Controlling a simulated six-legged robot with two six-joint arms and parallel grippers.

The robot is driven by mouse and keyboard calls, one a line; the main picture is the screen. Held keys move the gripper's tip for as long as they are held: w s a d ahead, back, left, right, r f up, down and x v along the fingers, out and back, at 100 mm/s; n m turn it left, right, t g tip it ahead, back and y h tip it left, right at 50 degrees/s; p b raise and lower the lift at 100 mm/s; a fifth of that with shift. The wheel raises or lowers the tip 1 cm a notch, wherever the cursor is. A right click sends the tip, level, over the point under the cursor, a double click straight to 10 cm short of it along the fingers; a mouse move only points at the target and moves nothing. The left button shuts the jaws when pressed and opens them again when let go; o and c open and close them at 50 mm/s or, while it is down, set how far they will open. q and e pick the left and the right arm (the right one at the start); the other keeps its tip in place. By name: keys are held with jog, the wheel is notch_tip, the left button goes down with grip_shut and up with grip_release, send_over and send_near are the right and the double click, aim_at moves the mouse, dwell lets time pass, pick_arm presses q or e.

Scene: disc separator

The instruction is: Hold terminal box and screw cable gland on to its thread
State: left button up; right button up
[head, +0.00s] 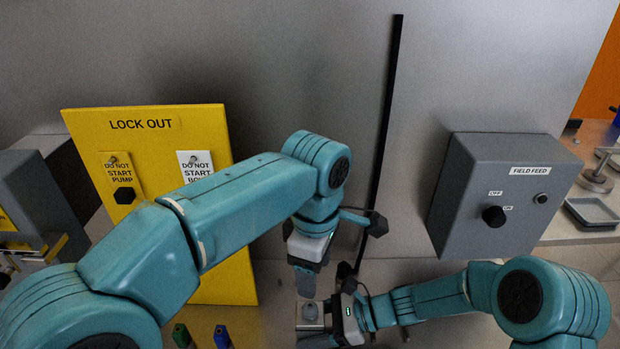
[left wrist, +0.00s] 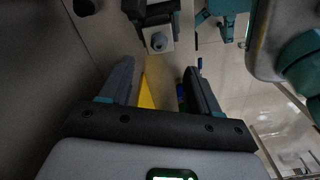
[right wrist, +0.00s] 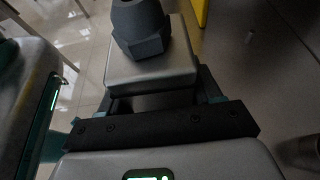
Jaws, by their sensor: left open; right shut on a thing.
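The terminal box (head: 310,328) is a small light-grey block low in the middle of the head view. My right gripper (head: 333,322) is shut on it; in the right wrist view the box (right wrist: 150,72) sits between the fingers. A dark grey hexagonal piece with a tapered top, apparently the cable gland (right wrist: 140,28), stands on the box's face. It also shows end-on in the left wrist view (left wrist: 159,41). Whether its thread is engaged cannot be told. My left gripper (head: 306,284) points down just above the box, open and empty; its spread fingers show in the left wrist view (left wrist: 160,80).
A yellow lock-out board (head: 150,130) stands behind my left arm. A grey field feed box (head: 500,190) is on the right. A green item (head: 182,335) and a blue item (head: 221,336) stand at the lower left of the grippers. A side table (head: 590,225) is at far right.

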aim_at(311, 310)
pick_arm(q)
notch_tip(311, 310, down, 10)
jog(key=shift+f, duration=0.2)
dwell(0.4)
grip_shut()
jog(key=shift+s+m, duration=0.1)
jog(key=shift+m, duration=1.6)
jog(key=m, duration=0.3)
jog(key=shift+s+a+f, duration=0.1)
jog(key=shift+a, duration=0.05)
jog(key=shift+a+m, duration=0.1)
jog(key=shift+m, duration=1.6)
